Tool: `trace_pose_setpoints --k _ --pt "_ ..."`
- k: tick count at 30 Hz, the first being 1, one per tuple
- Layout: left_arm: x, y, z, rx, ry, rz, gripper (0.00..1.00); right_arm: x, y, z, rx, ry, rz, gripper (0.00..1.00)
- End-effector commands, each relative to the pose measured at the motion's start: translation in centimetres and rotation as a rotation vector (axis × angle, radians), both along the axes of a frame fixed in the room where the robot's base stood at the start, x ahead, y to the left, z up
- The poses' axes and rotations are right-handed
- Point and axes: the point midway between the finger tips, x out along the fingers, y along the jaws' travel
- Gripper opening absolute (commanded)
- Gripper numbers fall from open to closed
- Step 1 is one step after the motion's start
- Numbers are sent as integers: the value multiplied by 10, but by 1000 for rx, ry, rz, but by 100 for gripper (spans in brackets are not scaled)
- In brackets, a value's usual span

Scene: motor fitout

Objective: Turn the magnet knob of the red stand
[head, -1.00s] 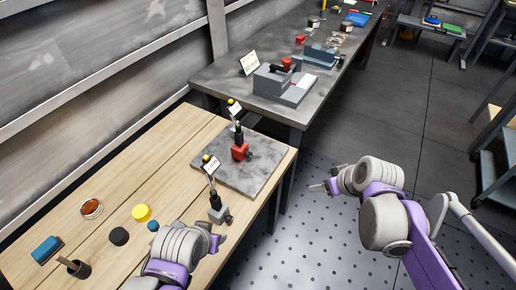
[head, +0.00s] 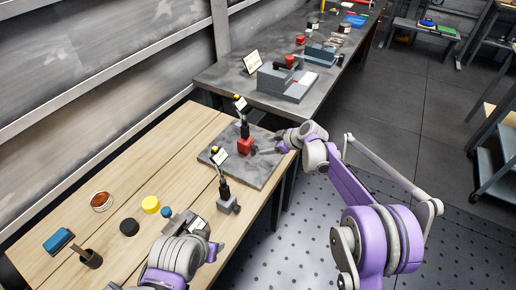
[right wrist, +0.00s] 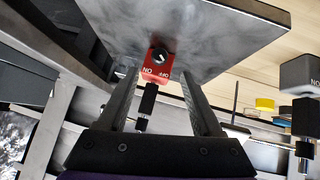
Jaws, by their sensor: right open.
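The red stand (head: 245,147) stands on a grey plate (head: 262,176) on the wooden bench, with a dark post rising from it. In the right wrist view the red stand (right wrist: 153,72) shows its face, with ON and OFF lettering and a round black knob (right wrist: 161,57). I cannot tell which word the knob points to. My right gripper (head: 262,151) is just right of the red stand in the head view. In the wrist view its fingers (right wrist: 160,82) are open, apart on either side of the red face, with nothing between them. My left gripper (head: 213,252) is low over the bench, its jaws unclear.
A grey stand (head: 228,204) with a post stands in front of the red one. A grey bench (head: 225,78) with fixtures is behind.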

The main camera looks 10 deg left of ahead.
Motion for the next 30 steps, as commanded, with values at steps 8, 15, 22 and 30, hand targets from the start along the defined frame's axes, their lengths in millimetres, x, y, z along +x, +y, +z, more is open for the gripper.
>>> trace_pose_setpoints --k 8,15,22,30 --pt "2 0 6 0 -4 0 50 20 33 -36 -1 -1 0 67" --pt "3 0 8 0 -6 0 50 28 46 -51 -1 0 -2 67" --pt "3 0 8 0 -6 0 50 28 47 -53 -1 0 -2 67" --pt "3 0 8 0 -6 0 50 28 46 -52 -1 0 -2 31"
